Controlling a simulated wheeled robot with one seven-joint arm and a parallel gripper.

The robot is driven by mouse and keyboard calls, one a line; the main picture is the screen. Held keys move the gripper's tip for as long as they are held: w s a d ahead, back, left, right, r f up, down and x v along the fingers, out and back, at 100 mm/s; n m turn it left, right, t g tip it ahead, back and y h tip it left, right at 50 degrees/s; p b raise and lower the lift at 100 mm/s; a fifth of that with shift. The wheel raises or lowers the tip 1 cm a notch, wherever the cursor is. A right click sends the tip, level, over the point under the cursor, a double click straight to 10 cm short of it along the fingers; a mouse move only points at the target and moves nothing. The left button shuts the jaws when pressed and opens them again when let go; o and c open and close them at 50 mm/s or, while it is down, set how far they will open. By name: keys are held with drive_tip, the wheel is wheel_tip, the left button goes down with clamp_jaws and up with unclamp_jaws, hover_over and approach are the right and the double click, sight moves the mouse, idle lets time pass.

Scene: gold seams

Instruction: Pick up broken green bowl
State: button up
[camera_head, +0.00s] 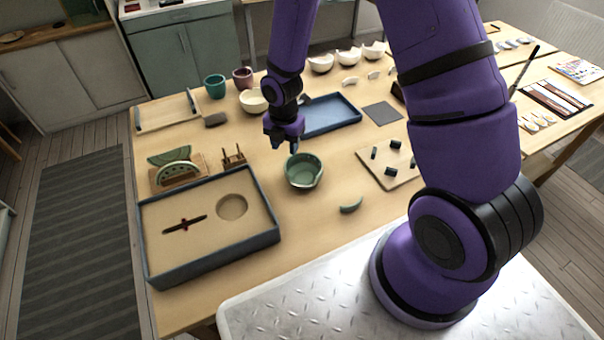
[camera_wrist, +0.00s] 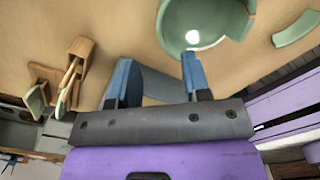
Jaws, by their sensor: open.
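The broken green bowl (camera_head: 303,171) stands upright on the wooden table, with a gap in its rim at the lower right. In the wrist view the bowl (camera_wrist: 176,28) is at the top, beyond the fingertips. A loose curved green shard (camera_head: 351,205) lies on the table to its lower right; it also shows in the wrist view (camera_wrist: 297,29). My gripper (camera_head: 286,147) is open and empty, above and a little left of the bowl, apart from it.
A dark-edged sand tray (camera_head: 146,244) lies left of the bowl, with a small wooden stand (camera_head: 233,157) behind it. A blue tray (camera_head: 355,117) lies behind the bowl. A board (camera_head: 398,180) with dark pieces is to the right. Bare table surrounds the bowl.

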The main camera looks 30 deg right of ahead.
sight(287, 161)
drive_tip(key=shift+d+f, duration=0.15)
drive_tip(key=shift+f, duration=3.35)
clamp_jaws()
